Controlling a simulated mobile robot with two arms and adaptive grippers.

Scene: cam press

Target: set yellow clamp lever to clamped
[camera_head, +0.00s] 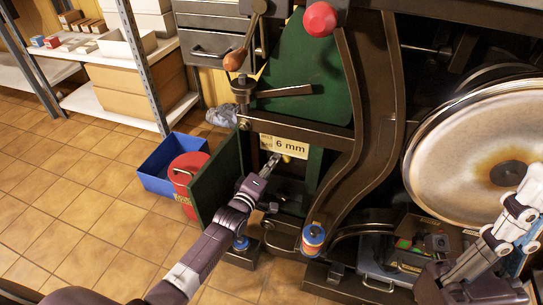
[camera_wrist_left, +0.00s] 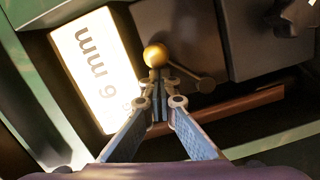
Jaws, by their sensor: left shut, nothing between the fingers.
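The yellow ball knob of the clamp lever (camera_wrist_left: 156,55) shows just beyond my left fingertips in the left wrist view. In the head view the knob (camera_head: 286,158) is small, at the recess under the "6 mm" label. A short dark rod (camera_wrist_left: 190,79) with a rounded end lies beside the knob; I cannot tell how it joins the lever. My left gripper (camera_head: 273,161) reaches into the recess; its fingers are shut and empty, with the tips (camera_wrist_left: 159,98) close to the knob. Whether they touch it is unclear. My right gripper (camera_head: 528,200) is at the right edge, its jaw state unclear.
The "6 mm" label (camera_head: 287,148) sits above the recess. An open green door (camera_head: 216,179) stands left of my left gripper. A red can (camera_head: 187,172) and a blue bin (camera_head: 154,177) stand on the floor. A large wheel (camera_head: 470,145) fills the right.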

